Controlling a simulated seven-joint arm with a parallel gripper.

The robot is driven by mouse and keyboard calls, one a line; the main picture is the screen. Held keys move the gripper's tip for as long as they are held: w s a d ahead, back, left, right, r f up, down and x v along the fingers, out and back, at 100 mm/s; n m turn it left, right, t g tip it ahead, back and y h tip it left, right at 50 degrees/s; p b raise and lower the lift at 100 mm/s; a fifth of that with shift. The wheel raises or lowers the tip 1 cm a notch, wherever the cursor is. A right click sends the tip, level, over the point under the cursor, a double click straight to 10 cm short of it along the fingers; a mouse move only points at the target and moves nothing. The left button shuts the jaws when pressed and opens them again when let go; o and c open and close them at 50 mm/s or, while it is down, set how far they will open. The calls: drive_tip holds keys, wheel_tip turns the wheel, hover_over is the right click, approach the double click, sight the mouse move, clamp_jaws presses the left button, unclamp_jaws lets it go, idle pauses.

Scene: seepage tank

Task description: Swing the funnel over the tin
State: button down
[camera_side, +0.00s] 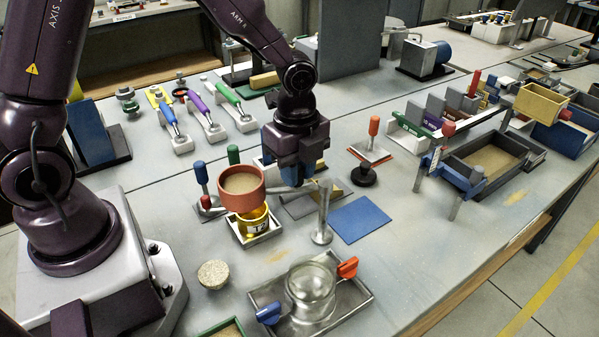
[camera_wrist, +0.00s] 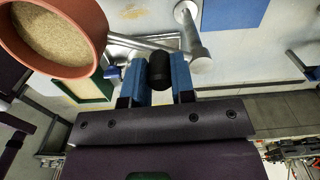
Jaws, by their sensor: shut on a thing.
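The funnel (camera_side: 241,191) is a terracotta bowl filled with sand; its bowl also shows at the upper left of the wrist view (camera_wrist: 62,32). In the side view it appears above the yellow tin (camera_side: 258,222), covering its upper part. The tin sits on a small pale tray (camera_side: 262,235) and does not show in the wrist view. A metal post (camera_side: 322,228) stands to the right, with a grey arm at its top (camera_wrist: 198,58). My gripper (camera_wrist: 164,72) is shut on a black knob (camera_wrist: 163,66) beside the funnel.
A glass jar (camera_side: 311,285) stands on a grey tray with blue and orange handles in front. A cork disc (camera_side: 213,274) lies left of it. A blue mat (camera_side: 361,219) lies right of the post. Blue- and red-handled tools (camera_side: 202,180) stand close left of the funnel.

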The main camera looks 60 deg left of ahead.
drive_tip(key=shift+w+a+m, duration=0.25)
drive_tip(key=shift+a+m, duration=0.1)
drive_tip(key=shift+m, duration=0.55)
drive_tip(key=shift+w+a+m, duration=0.2)
drive_tip(key=shift+a+m, duration=0.15)
drive_tip(key=shift+m, duration=0.55)
drive_tip(key=c, duration=1)
unclamp_jaws()
drive_tip(key=shift+o, duration=0.2)
wheel_tip(320, 180, up, 13)
